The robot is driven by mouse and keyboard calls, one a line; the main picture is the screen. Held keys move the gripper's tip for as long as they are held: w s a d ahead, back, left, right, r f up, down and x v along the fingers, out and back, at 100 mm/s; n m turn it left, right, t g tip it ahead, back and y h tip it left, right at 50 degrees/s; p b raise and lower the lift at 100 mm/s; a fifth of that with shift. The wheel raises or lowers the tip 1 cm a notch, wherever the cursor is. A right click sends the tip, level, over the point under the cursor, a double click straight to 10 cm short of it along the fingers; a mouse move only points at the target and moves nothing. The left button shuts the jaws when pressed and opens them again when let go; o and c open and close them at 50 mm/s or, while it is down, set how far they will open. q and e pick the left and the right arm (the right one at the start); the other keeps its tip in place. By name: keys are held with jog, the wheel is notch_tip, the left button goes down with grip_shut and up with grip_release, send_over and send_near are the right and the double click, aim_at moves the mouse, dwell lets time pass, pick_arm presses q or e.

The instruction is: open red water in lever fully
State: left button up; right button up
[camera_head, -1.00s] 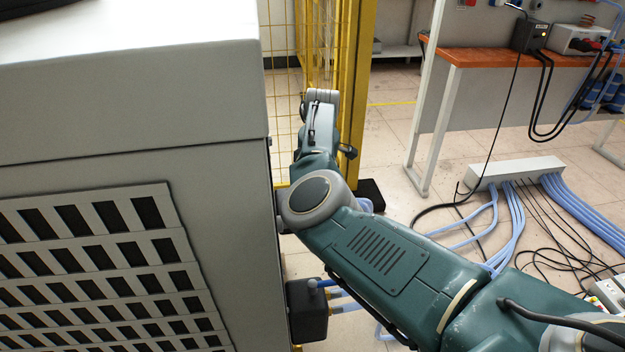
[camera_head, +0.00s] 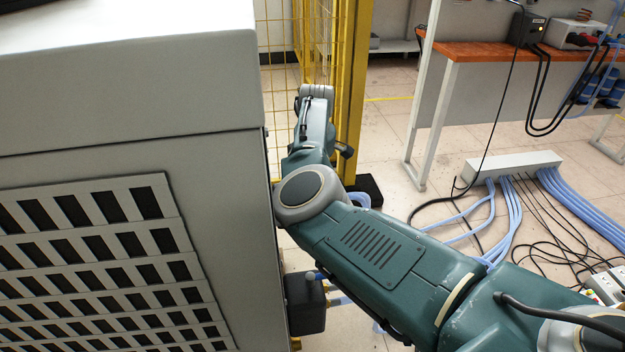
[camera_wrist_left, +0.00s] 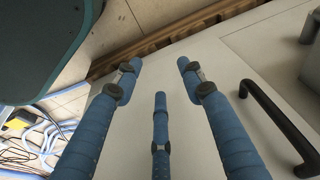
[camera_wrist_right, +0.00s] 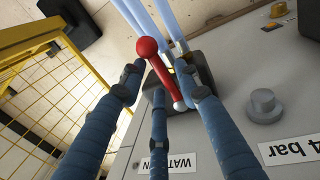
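The red water-in lever (camera_wrist_right: 156,62), with a round red knob, shows in the right wrist view. It runs from the knob at upper left down to a pale pivot end by a dark valve body. My right gripper (camera_wrist_right: 161,80) is open, its blue fingers spread on both sides of the lever; I cannot tell whether any finger touches it. An upside-down "WATER IN" label (camera_wrist_right: 169,163) is below. In the head view my right arm reaches around the cabinet (camera_head: 130,95), and the lever and right gripper are hidden. My left gripper (camera_wrist_left: 158,78) is open and empty over a pale panel.
A black handle (camera_wrist_left: 278,127) is right of my left gripper. A grey knob (camera_wrist_right: 264,104) and a "4 bar" label (camera_wrist_right: 290,149) are right of the lever. Blue hoses (camera_wrist_right: 155,20) run above it. A yellow mesh fence (camera_head: 280,70) stands close to my right arm.

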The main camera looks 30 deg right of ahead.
jog(key=shift+r, duration=0.15)
notch_tip(320, 180, up, 10)
dwell(0.6)
jog(key=shift+s+f, duration=0.1)
jog(key=shift+f, duration=0.15)
